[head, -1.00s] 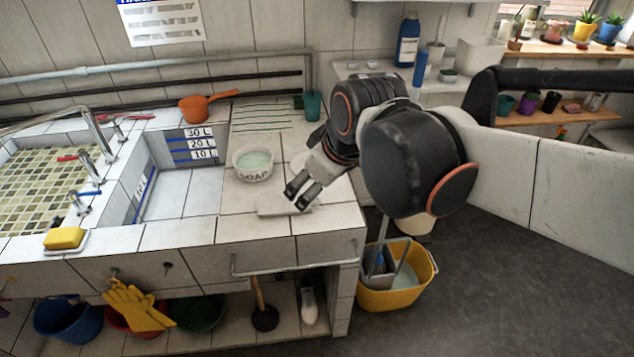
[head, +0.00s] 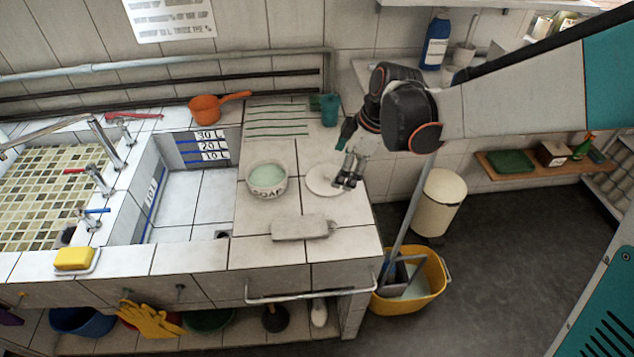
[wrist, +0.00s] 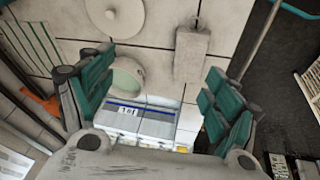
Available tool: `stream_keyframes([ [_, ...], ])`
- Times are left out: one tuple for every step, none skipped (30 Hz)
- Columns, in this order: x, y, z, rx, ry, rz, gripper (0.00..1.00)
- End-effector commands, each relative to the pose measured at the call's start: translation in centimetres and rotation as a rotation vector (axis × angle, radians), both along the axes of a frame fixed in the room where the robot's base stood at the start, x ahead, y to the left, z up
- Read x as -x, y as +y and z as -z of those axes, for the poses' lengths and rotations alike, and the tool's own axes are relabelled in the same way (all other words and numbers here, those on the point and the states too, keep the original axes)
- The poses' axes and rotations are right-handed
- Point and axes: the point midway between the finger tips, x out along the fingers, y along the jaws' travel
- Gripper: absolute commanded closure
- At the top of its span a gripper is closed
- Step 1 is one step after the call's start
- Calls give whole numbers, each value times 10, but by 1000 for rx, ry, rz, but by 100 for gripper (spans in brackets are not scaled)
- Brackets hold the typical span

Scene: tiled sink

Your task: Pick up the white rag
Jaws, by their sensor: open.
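The white rag (head: 299,227) looks like a folded, pale rectangular bundle lying flat near the front of the tiled counter, in front of the soap bowl. In the wrist view the rag (wrist: 190,55) shows at upper right of centre, with a narrow loop or tab at its end. My gripper (head: 347,182) is beyond and to the right of the rag, over the right edge of a round white disc. In the wrist view its teal-padded fingers (wrist: 155,95) are spread wide with nothing between them. The rag is fully visible and apart from the fingers.
The round white disc (head: 324,181) and the white soap bowl (head: 267,181) stand behind the rag. The sink basin (head: 195,205) is to the left. A metal rail (head: 310,298) runs along the counter front. A yellow bucket with a pole (head: 425,290) stands at right.

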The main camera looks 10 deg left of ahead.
Motion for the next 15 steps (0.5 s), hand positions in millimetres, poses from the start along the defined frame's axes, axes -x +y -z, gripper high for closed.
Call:
stream_keyframes([
  [8, 11, 15, -10, 31, -44, 18],
  [13, 16, 22, -19, 49, -70, 18],
  [20, 23, 30, -26, 73, -105, 18],
  [25, 28, 36, -34, 89, -129, 18],
  [29, 32, 41, -40, 103, -153, 18],
  [35, 37, 47, -48, 122, -180, 18],
  [38, 39, 50, -54, 132, -197, 18],
  [42, 41, 53, -57, 140, -211, 18],
  [45, 44, 56, -62, 148, -223, 18],
  [46, 45, 59, -64, 152, -230, 18],
  [47, 47, 61, -65, 155, -235, 18],
  [48, 49, 65, -66, 157, -238, 18],
  [49, 50, 69, -67, 158, -239, 18],
  [49, 52, 74, -66, 157, -239, 18],
  [50, 55, 81, -66, 157, -239, 18],
])
